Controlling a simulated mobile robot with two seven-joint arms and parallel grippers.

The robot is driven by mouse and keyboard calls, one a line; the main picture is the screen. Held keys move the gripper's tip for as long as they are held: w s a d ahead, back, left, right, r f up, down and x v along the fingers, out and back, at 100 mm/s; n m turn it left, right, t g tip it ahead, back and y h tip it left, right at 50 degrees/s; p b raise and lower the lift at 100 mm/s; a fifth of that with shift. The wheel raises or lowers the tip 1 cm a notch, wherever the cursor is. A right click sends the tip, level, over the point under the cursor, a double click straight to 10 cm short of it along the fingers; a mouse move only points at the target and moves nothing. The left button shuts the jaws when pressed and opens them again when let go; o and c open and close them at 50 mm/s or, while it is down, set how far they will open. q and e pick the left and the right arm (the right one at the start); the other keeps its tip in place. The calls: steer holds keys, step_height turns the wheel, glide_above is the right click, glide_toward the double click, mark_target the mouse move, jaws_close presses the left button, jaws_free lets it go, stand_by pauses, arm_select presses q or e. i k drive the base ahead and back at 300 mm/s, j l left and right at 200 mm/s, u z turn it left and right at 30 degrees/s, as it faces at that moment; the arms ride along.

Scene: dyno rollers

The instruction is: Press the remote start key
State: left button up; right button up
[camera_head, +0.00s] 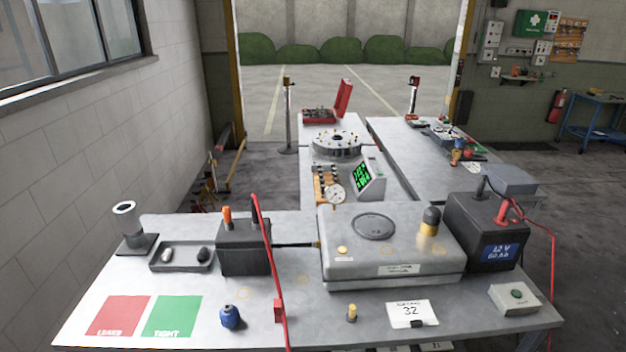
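A small pale box with a round green button (517,294) sits at the front right corner of the near table. It looks like the remote start key, but I cannot read any label on it. The button stands uncovered on the box's top face, and I cannot tell if it is pressed. Neither of my grippers shows in the head view, so nothing is seen touching the box.
The near table (190,340) holds a black 12 V battery (488,235), a large grey unit (350,268), a dark box (243,255), a card reading 32 (410,312) and a blue knobbed part (230,317). A red cable (270,255) crosses the front.

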mark_target(515, 293)
steer(key=z, duration=1.6)
